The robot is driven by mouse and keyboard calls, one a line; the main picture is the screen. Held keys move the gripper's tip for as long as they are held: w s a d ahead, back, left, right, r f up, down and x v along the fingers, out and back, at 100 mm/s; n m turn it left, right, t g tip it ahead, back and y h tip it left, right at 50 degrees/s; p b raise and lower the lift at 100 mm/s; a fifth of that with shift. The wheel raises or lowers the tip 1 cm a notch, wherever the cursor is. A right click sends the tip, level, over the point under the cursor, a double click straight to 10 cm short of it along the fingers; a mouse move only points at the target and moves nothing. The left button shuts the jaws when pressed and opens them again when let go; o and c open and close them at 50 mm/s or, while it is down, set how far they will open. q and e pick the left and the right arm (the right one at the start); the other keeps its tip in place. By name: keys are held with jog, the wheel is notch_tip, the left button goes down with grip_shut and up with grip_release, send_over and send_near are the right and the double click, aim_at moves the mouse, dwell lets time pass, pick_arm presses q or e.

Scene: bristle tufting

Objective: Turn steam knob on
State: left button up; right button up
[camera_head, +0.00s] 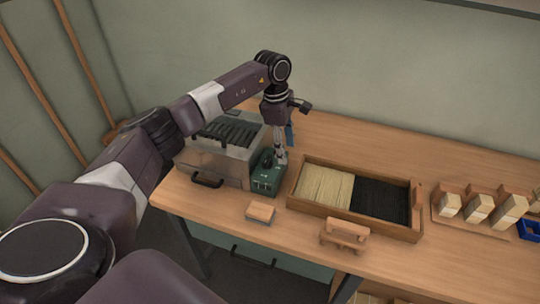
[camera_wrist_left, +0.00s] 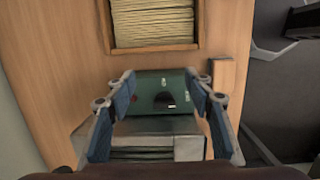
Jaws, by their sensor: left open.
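A green control box (camera_head: 267,182) stands on the wooden workbench, against the right side of the grey metal steamer box (camera_head: 217,160). My left gripper (camera_head: 281,155) points down over the top of the green box. The left wrist view shows the green box (camera_wrist_left: 148,85) between the two spread fingers of my left gripper (camera_wrist_left: 161,88), which is open and empty. A black knob (camera_wrist_left: 165,99) with a pale mark sits on the box between the fingers. I cannot tell whether the fingers touch the knob. My right gripper is not in view.
A wooden tray (camera_head: 296,204) with pale and black bristles lies right of the green box. A small wooden block (camera_head: 260,212) and a wooden stand (camera_head: 344,233) are near the front edge. Several wooden blocks (camera_head: 479,208) and a blue bin (camera_head: 527,232) stand at right.

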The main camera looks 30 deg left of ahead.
aim_at(267, 158)
pick_arm(q)
jog(key=shift+g+y, duration=0.4)
jog(key=shift+y, duration=0.4)
jog(key=a, duration=0.1)
jog(key=s+a+r, duration=0.1)
jog(key=a, duration=0.1)
jog(key=a+r, duration=0.1)
jog(key=a, duration=0.1)
jog(key=shift+s+a, duration=0.15)
jog(key=shift+a, duration=0.05)
jog(key=shift+s+a+f, duration=0.15)
jog(key=shift+a, duration=0.1)
notch_tip(267, 158, down, 6)
jog(key=shift+d+f+p, duration=0.1)
jog(key=shift+p, duration=0.95)
jog(key=shift+f, duration=0.6)
jog(key=c, duration=1.2)
jog(key=shift+o, duration=0.2)
